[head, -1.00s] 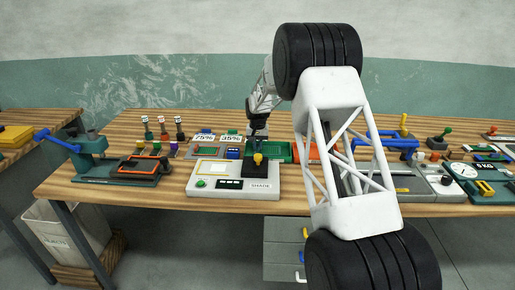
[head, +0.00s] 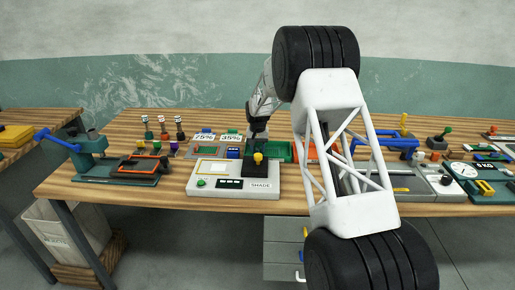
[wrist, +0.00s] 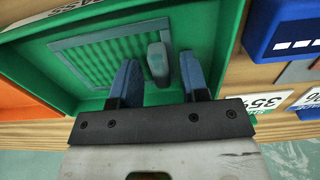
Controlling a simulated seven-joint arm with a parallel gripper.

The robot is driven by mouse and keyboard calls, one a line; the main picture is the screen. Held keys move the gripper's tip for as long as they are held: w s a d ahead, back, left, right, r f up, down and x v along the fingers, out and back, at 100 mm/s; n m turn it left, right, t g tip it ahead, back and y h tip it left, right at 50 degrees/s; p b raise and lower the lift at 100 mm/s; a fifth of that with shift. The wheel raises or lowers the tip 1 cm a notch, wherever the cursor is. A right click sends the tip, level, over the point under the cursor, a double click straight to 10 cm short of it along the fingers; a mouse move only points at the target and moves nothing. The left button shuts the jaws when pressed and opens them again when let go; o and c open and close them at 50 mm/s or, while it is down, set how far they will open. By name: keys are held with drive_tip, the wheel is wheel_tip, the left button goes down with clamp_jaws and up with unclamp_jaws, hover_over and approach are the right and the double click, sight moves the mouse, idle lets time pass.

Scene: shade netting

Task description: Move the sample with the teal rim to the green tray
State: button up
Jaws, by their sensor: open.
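The green tray (wrist: 24,50) fills much of the wrist view, and part of it shows in the head view (head: 284,152). A flat square mesh sample (wrist: 105,60) with a dull teal-green rim lies inside the tray. A grey upright grip (wrist: 157,62) stands at its edge. My gripper (wrist: 160,68) is open, with one blue finger on each side of the grey grip and gaps showing. In the head view my gripper (head: 257,136) is low behind the shade meter's black block, its fingertips hidden.
The white shade meter (head: 235,192) with a black block and yellow knob (head: 257,158) stands in front. A blue bin (wrist: 285,30) and an orange tray (wrist: 25,98) flank the green tray. Percent label cards (head: 204,139) stand left. My white arm truss covers the bench's middle.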

drive_tip(key=shift+r, duration=0.1)
wheel_tip(320, 180, up, 12)
idle(0.8)
drive_tip(key=shift+r, duration=0.1)
idle(0.6)
drive_tip(key=s+d+r, duration=0.6)
drive_tip(key=s, duration=0.5)
drive_tip(key=s+d+r+t, duration=0.1)
drive_tip(key=s+d+r, duration=0.5)
drive_tip(key=s, duration=0.5)
drive_tip(key=s+d+r, duration=0.5)
drive_tip(key=s+r, duration=0.2)
drive_tip(key=s, duration=0.4)
drive_tip(key=s+d+f, duration=0.2)
drive_tip(key=s, duration=1)
drive_tip(key=s+d+f+t, duration=0.1)
drive_tip(key=s+d+f, duration=0.1)
drive_tip(key=s, duration=1)
drive_tip(key=s+d+f, duration=0.2)
drive_tip(key=s+d, duration=0.1)
drive_tip(key=s, duration=0.9)
drive_tip(key=shift+d+f+t, duration=0.25)
drive_tip(key=shift+t, duration=0.05)
